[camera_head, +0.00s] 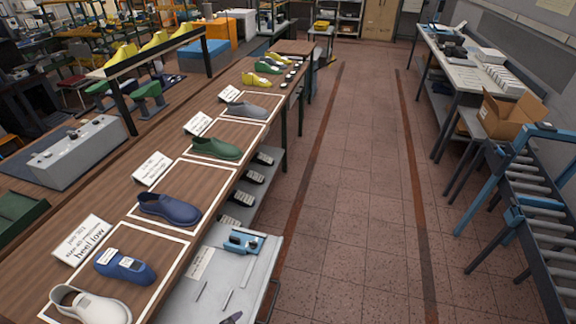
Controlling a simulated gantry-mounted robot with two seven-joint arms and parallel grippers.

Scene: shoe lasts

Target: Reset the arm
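Neither of my grippers nor arms can be made out in the head view. Shoe lasts stand on a long wooden bench on the left. A white last (90,306) and a blue last with white labels (124,267) share the nearest white-outlined area. Behind them, a dark blue last (169,208), a green last (216,148) and a grey last (246,110) each sit in their own outlined area. White cards with text, such as the "heel low" card (82,239), stand beside these areas.
A grey lower shelf (217,292) holds a blue device (243,241) and small tools. Yellow and green lasts (262,75) stand at the bench's far end. The tiled floor (365,190) is clear. At right are a cardboard box (506,115) and a roller conveyor (540,205).

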